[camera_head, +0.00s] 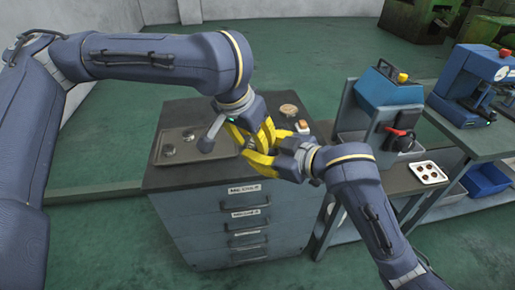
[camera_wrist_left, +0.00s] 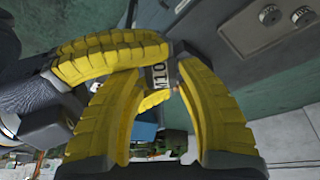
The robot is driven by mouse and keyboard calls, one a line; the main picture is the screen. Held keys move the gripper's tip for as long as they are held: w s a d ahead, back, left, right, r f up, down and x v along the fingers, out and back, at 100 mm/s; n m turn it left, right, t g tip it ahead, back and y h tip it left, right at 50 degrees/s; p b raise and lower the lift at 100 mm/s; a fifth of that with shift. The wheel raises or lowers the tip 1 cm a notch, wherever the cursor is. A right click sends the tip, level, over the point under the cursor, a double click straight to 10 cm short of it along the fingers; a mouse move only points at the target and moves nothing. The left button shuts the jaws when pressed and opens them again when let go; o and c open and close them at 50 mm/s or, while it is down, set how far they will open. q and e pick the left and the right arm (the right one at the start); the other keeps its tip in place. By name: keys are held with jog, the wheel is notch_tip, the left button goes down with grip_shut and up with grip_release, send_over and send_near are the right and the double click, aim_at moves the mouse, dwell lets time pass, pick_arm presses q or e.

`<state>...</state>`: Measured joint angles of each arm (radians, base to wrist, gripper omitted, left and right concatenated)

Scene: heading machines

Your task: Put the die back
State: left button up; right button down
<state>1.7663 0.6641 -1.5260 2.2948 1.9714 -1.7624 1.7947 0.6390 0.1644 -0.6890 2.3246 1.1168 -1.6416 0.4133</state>
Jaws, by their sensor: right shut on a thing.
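A dark die block (camera_wrist_left: 160,76) with a pale "10" marking shows between the fingers in the left wrist view. In the head view the grippers hide it. My right gripper (camera_head: 281,150) is shut on it above the cabinet top; its yellow finger crosses from the left in the left wrist view. My left gripper (camera_head: 258,140) meets it from the left. In the left wrist view its fingers stand apart on both sides of the die; whether they touch it I cannot tell.
The drawer cabinet (camera_head: 230,225) stands below both grippers. A round tan piece (camera_head: 289,110) and a small orange-white block (camera_head: 303,126) sit behind them. A blue machine (camera_head: 385,105) and a white tray (camera_head: 428,173) with several round pieces are at right.

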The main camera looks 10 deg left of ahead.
pick_arm(q)
jog(key=shift+o, duration=1.4)
pick_arm(e)
jog(key=shift+s, duration=0.1)
